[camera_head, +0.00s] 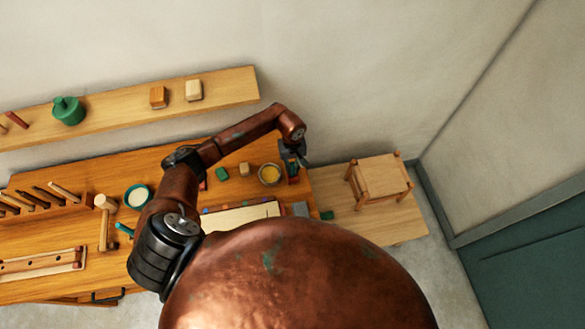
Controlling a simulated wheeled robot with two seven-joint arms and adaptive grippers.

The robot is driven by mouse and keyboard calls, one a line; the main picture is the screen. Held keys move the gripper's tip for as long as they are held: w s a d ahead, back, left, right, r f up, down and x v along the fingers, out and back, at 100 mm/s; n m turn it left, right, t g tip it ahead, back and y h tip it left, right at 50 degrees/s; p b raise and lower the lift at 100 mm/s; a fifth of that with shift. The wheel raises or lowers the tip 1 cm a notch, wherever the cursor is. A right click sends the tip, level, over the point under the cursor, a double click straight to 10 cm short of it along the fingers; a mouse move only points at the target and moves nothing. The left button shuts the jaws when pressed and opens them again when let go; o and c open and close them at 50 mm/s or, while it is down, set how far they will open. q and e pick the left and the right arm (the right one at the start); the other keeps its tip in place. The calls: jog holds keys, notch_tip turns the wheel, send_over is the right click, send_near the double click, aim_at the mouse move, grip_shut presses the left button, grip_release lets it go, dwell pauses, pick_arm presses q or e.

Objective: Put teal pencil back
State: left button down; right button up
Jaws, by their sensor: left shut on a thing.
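My left gripper (293,158) is at the end of the copper arm, over the right end of the wooden workbench (70,233). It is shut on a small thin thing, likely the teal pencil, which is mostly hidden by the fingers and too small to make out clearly. A small dark holder with a red part (292,172) shows just below the gripper; I cannot tell whether the held thing touches it. My right gripper is not in view.
A bowl with yellow contents (269,174), a wooden cube (244,169) and a green block (221,174) stand left of the gripper. A pale board (240,216) lies nearer. A wooden stool (381,177) stands at right. A wall shelf (120,110) runs behind.

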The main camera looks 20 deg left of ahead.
pick_arm(q)
jog(key=shift+f+b, duration=0.3)
dwell(0.4)
jog(key=c, duration=1.9)
grip_release()
jog(key=r, duration=1.2)
jog(key=shift+w+a, duration=0.2)
jog(key=shift+w, duration=0.05)
